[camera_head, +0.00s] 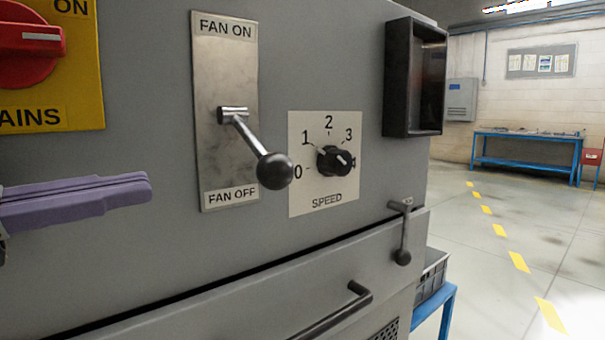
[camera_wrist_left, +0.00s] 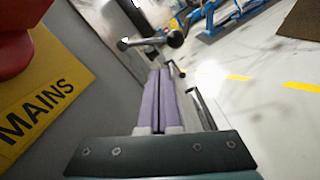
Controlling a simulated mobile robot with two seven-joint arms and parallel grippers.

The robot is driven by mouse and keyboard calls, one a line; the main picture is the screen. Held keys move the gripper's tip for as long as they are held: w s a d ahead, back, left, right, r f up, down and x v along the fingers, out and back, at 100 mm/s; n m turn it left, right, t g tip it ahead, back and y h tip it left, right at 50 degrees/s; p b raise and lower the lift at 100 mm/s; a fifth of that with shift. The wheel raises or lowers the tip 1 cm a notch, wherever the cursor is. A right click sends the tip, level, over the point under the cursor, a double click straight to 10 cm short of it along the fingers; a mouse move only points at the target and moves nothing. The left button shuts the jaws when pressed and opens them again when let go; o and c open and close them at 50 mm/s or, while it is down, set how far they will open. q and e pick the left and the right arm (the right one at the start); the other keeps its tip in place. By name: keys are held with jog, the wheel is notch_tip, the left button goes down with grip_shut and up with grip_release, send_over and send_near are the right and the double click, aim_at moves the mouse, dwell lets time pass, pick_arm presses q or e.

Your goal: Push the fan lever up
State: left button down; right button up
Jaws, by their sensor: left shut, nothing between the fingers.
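The fan lever (camera_head: 257,150) is a metal rod with a black ball knob (camera_head: 274,171), mounted on a steel plate (camera_head: 226,75) marked FAN ON at the top and FAN OFF at the bottom. The rod slants down from its pivot, knob toward the FAN OFF end. It also shows in the left wrist view, with its knob (camera_wrist_left: 175,38) beyond my fingertips. My left gripper (camera_head: 150,190) has purple fingers, shut and empty, left of the plate and a little lower than the knob, apart from it. My right gripper is not in view.
A red MAINS switch (camera_head: 30,45) on a yellow plate is at upper left. A SPEED dial (camera_head: 335,160) is right of the lever. A black open box (camera_head: 415,75), a small latch handle (camera_head: 402,235) and a drawer handle (camera_head: 335,312) stick out from the cabinet.

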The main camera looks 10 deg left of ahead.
aim_at(253, 144)
pick_arm(q)
jog(key=p+x, duration=0.3)
jog(key=x, duration=0.7)
jog(key=shift+r, duration=0.1)
jog(key=shift+r, duration=0.1)
jog(key=shift+s+d+r+n+p, duration=0.1)
jog(key=shift+s+d+n+p, duration=0.05)
jog(key=shift+n+p, duration=0.35)
